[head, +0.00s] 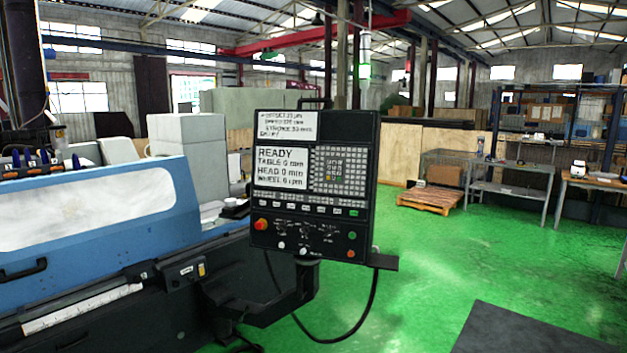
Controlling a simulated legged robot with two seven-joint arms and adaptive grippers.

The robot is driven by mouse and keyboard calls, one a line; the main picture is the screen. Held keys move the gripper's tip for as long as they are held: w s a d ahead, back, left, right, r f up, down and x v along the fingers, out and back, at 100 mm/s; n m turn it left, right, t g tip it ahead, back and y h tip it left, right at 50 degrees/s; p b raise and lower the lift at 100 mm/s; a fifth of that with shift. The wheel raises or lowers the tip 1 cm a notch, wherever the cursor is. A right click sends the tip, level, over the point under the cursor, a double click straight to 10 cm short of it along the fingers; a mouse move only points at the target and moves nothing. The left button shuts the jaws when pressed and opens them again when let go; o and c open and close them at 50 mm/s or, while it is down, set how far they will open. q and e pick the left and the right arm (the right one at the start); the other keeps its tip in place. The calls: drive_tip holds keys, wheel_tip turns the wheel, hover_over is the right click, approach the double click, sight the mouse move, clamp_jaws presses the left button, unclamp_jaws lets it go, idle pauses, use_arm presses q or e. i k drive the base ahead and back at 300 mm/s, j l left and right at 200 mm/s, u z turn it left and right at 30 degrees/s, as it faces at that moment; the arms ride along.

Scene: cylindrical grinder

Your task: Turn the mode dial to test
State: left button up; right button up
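The control panel (312,185) of the grinder stands upright on a black arm, facing me near the middle of the head view. Its screen (281,167) reads READY with table, head and wheel lines. Several small dials and knobs (305,232) sit in the lower panel, between a red-orange button (261,224) at left and a green button (352,236) at right. The labels are too small to read, so I cannot tell which one is the mode dial or where it points. Neither of my grippers is in view.
The blue grinder body (150,205) with its window fills the left side. A black support arm (270,305) and a hanging cable (350,325) are below the panel. Green floor (440,255) is open to the right. A pallet (430,199) and benches stand farther back.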

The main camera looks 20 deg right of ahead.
sight(281, 227)
drive_tip(key=i+j+z, duration=0.15)
drive_tip(key=i, duration=0.35)
drive_tip(key=i+j+z, duration=0.15)
drive_tip(key=i, duration=0.35)
